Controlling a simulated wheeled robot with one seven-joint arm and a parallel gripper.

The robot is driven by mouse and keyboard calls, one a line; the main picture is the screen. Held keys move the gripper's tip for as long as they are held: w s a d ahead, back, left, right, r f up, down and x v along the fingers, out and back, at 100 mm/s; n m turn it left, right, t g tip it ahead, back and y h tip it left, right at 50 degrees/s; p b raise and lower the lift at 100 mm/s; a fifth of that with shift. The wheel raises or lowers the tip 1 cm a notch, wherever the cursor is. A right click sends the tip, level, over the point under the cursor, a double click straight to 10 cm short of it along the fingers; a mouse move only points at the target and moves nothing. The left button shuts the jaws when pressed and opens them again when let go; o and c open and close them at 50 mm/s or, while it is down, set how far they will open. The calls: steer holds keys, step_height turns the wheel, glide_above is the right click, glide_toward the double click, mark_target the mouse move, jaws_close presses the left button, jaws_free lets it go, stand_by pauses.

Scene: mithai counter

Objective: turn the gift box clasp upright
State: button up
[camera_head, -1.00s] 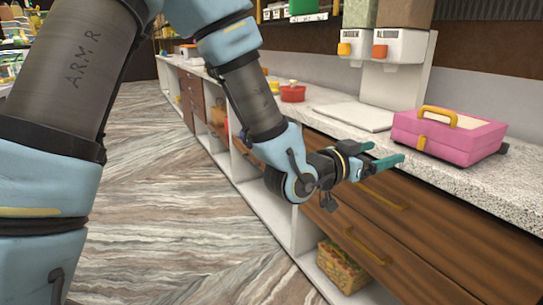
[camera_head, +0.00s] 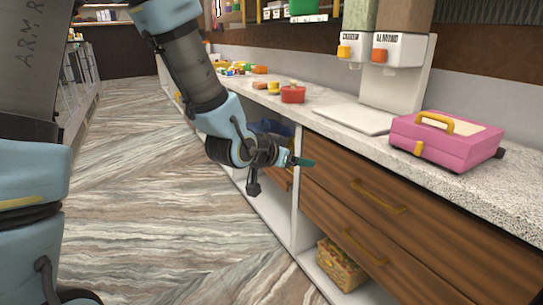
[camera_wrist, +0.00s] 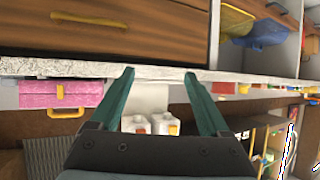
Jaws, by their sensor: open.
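The pink gift box (camera_head: 452,146) rests on the counter at the right in the head view, with a cream panel and a yellow handle on top. Its yellow clasp (camera_head: 419,148) is on the front face, at the left end. In the wrist view the box (camera_wrist: 70,93) appears upside down at the left, with the clasp (camera_wrist: 60,92) small on its face. My gripper (camera_head: 308,163) is open and empty in front of the cabinet, left of the box and well apart from it. Its teal fingers (camera_wrist: 160,78) are spread in the wrist view.
The speckled counter (camera_head: 345,127) holds a white slab (camera_head: 352,117), a dispenser (camera_head: 400,75) and a red pot (camera_head: 293,94). Wooden drawers with yellow handles (camera_head: 378,197) lie below. An open shelf holds a patterned basket (camera_head: 342,265). The floor at left is clear.

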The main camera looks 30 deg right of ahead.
steer(key=shift+w+a+f+n+t+y+p, duration=0.1)
steer(key=shift+w+a+n+y, duration=0.2)
steer(key=shift+w+a, duration=0.4)
steer(key=shift+w+a+f+n+t+y+p, duration=0.15)
steer(key=shift+w+a+y, duration=0.25)
steer(key=shift+a, duration=0.45)
steer(key=shift+w+a+n+t+y+p, duration=0.1)
steer(key=shift+w+a+n+y, duration=0.2)
steer(key=shift+w+a, duration=0.4)
steer(key=shift+s+a, duration=0.1)
steer(key=w+a+r+n+y+p, duration=0.1)
steer(key=w+a+n+y+p, duration=0.15)
steer(key=a, duration=0.75)
steer(key=w+a+n+y+p, duration=0.1)
steer(key=w+a+n+y, duration=0.15)
steer(key=a, duration=0.65)
steer(key=s+a+r+n+g+y+p, duration=0.1)
steer(key=s+a+n+g+y, duration=0.1)
steer(key=a, duration=0.7)
steer(key=s+a+r+n+g+y+p, duration=0.2)
steer(key=s+a+n, duration=0.2)
steer(key=a, duration=0.5)
steer(key=shift+s, duration=0.65)
steer(key=shift+a, duration=0.1)
